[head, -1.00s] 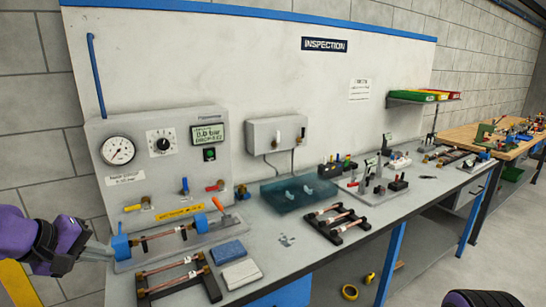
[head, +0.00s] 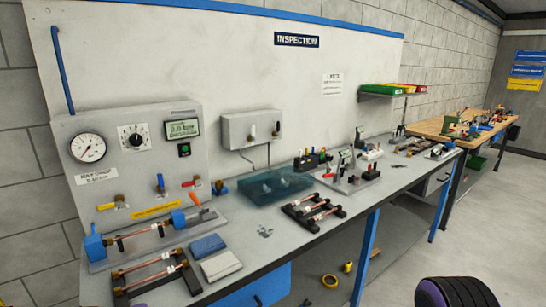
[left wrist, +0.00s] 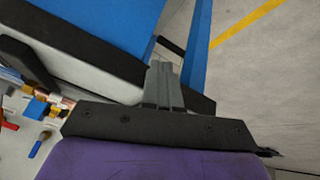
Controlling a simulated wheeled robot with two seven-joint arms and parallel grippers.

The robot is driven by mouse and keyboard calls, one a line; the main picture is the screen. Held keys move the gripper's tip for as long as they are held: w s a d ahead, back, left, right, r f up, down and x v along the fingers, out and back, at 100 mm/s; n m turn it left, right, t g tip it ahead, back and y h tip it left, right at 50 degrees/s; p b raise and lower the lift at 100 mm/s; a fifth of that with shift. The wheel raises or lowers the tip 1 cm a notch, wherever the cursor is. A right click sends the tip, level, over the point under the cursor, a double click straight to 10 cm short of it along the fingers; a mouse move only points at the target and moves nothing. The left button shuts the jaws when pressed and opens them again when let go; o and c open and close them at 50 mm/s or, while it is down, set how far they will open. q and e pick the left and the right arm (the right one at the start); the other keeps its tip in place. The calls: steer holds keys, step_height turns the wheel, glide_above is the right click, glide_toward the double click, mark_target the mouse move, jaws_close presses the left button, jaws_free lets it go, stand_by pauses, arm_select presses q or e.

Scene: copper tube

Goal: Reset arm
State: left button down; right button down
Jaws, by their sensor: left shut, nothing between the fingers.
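My left gripper (left wrist: 164,85) shows in the left wrist view with its grey fingers together and nothing between them. It is beside the edge of the grey workbench (left wrist: 90,68), over or near the floor. In the head view the left gripper is out of the picture. A black and purple part of my own body (head: 455,292) shows at the bottom right of the head view. My right gripper cannot be seen.
A pressure test panel (head: 130,150) stands at the bench's left end. Copper tubes lie in a fixture (head: 135,238) and on black racks (head: 155,278). A blue pad (head: 207,246) and a teal tray (head: 275,184) are on the bench. Floor (head: 480,230) at right is clear.

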arm_select(q)
steer(key=s+d+f+m+y+b, duration=0.1)
steer(key=s+d+f+m, duration=0.15)
steer(key=s+f, duration=1.2)
steer(key=s+a+f+m+g+h+b, duration=0.1)
steer(key=s+a+f+m, duration=0.1)
steer(key=s+f, duration=0.5)
steer(key=s, duration=0.2)
steer(key=shift+s+a, duration=0.4)
